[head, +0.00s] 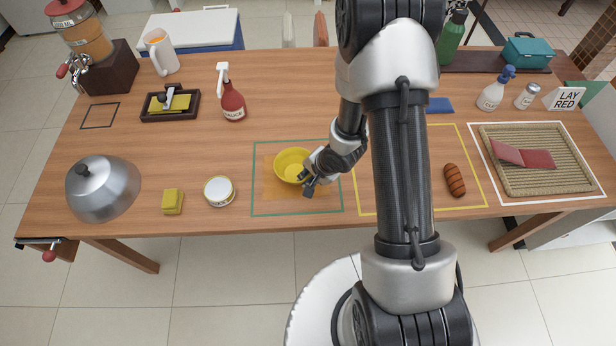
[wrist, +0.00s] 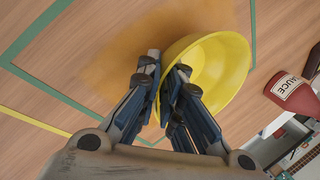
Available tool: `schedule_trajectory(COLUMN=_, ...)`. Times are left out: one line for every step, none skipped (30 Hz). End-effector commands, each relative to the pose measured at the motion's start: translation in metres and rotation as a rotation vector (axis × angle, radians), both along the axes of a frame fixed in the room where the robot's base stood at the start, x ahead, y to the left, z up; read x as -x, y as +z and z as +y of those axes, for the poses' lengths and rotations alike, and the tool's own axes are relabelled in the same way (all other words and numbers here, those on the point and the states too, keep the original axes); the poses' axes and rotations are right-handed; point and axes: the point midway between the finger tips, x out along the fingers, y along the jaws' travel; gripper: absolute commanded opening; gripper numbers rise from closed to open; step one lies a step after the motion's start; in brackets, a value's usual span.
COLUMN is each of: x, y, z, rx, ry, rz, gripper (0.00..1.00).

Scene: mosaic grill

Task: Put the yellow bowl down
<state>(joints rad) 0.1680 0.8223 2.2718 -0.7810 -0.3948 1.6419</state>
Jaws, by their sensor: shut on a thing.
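The yellow bowl (head: 291,164) is inside the green-outlined rectangle (head: 254,192) on the wooden table in the head view. My gripper (head: 309,183) is at the bowl's right, near side. In the wrist view my gripper (wrist: 163,84) is shut on the wall of the yellow bowl (wrist: 222,66), with one finger on each side of the rim. The bowl is close over the table; I cannot tell whether its base touches. An orange-brown patch on the wood shows beside and under it.
A red sauce bottle (head: 232,98) is behind. A sausage (head: 455,180) lies in the yellow-outlined area to the right. A metal dome (head: 103,190) is at far left.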

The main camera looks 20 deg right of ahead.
Motion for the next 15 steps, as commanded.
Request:
schedule_trajectory(x=-0.0001, y=0.0003, z=0.0001, rx=0.000, ry=0.000, rz=0.000, gripper=0.00)
schedule_trajectory(x=0.0000, y=-0.0003, z=0.0001, rx=0.000, ry=0.000, rz=0.000, gripper=0.00)
schedule_trajectory(x=0.0001, y=-0.0016, z=0.0001, rx=0.000, ry=0.000, rz=0.000, gripper=0.00)
schedule_trajectory(x=0.0000, y=-0.0026, z=0.0001, rx=0.000, ry=-0.001, rz=0.000, gripper=0.00)
schedule_trajectory(x=0.0001, y=-0.0025, z=0.0000, rx=0.000, ry=0.000, rz=0.000, gripper=0.08)
schedule_trajectory(x=0.0001, y=-0.0021, z=0.0001, rx=0.000, ry=0.000, rz=0.000, gripper=0.10)
schedule_trajectory(x=0.0001, y=-0.0021, z=0.0001, rx=0.000, ry=0.000, rz=0.000, gripper=0.12)
schedule_trajectory(x=0.0001, y=-0.0021, z=0.0001, rx=0.000, ry=0.000, rz=0.000, gripper=0.14)
schedule_trajectory(x=0.0001, y=-0.0021, z=0.0000, rx=0.000, ry=0.000, rz=0.000, gripper=0.17)
schedule_trajectory(x=0.0001, y=-0.0021, z=0.0000, rx=0.000, ry=0.000, rz=0.000, gripper=0.19)
schedule_trajectory(x=0.0001, y=-0.0021, z=0.0000, rx=0.000, ry=0.000, rz=0.000, gripper=0.21)
schedule_trajectory(x=0.0002, y=-0.0021, z=0.0001, rx=0.000, ry=0.000, rz=0.000, gripper=0.24)
schedule_trajectory(x=0.0002, y=-0.0021, z=0.0001, rx=0.000, ry=0.000, rz=0.000, gripper=0.26)
schedule_trajectory(x=0.0002, y=-0.0021, z=0.0001, rx=0.000, ry=0.000, rz=0.000, gripper=0.27)
schedule_trajectory(x=0.0002, y=-0.0021, z=0.0001, rx=0.000, ry=0.000, rz=0.000, gripper=0.27)
